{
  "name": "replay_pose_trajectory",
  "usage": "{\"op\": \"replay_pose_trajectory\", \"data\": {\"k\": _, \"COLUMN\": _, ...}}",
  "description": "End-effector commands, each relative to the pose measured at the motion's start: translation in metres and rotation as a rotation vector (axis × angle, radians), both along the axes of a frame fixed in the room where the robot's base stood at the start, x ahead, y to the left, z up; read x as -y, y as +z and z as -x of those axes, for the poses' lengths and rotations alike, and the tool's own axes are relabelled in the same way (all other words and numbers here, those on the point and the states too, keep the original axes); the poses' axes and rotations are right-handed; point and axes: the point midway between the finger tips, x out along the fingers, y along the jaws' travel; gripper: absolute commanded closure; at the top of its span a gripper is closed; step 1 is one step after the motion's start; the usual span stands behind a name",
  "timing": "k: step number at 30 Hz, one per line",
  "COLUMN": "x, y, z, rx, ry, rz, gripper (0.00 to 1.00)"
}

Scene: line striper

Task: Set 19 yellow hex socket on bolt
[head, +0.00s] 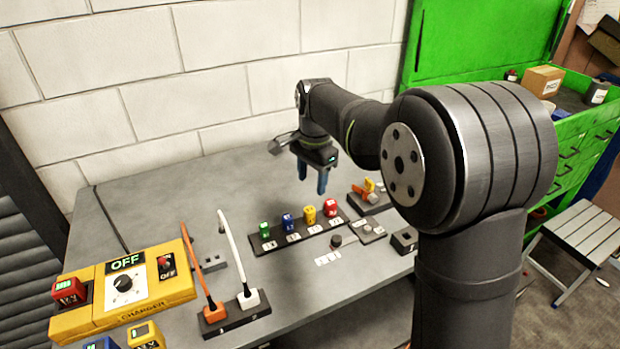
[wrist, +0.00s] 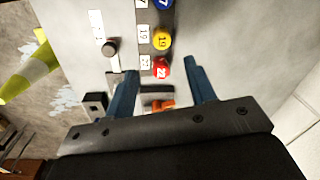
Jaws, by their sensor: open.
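The yellow hex socket (head: 309,214), marked 19 in the wrist view (wrist: 162,38), stands upright on a dark rail between the blue socket (head: 287,221) and the red socket (head: 331,207). My gripper (head: 313,190) is open and empty, pointing down above and behind the rail. In the wrist view, its blue fingers (wrist: 161,67) spread on either side of the red socket, with the yellow one just beyond. A dark round knob-like piece (head: 336,240) and a small grey block with a stud (head: 367,228) lie in front; I cannot tell which is the bolt.
A green socket (head: 264,228) stands at the rail's left end. An orange-handled tool (head: 368,190) and a black box (head: 404,239) are at right. A yellow charger (head: 130,288) and upright orange and white rods (head: 240,265) stand left. The bench behind the rail is clear.

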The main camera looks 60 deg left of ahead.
Motion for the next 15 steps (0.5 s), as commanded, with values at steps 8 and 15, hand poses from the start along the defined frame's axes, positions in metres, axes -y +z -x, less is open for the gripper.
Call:
{"op": "replay_pose_trajectory", "data": {"k": 8, "x": -0.011, "y": -0.012, "z": 0.0, "rx": -0.003, "ry": -0.261, "rz": 0.066, "gripper": 0.5}}
{"op": "replay_pose_trajectory", "data": {"k": 15, "x": -0.012, "y": -0.023, "z": 0.0, "rx": -0.002, "ry": -0.28, "rz": 0.071, "gripper": 0.5}}
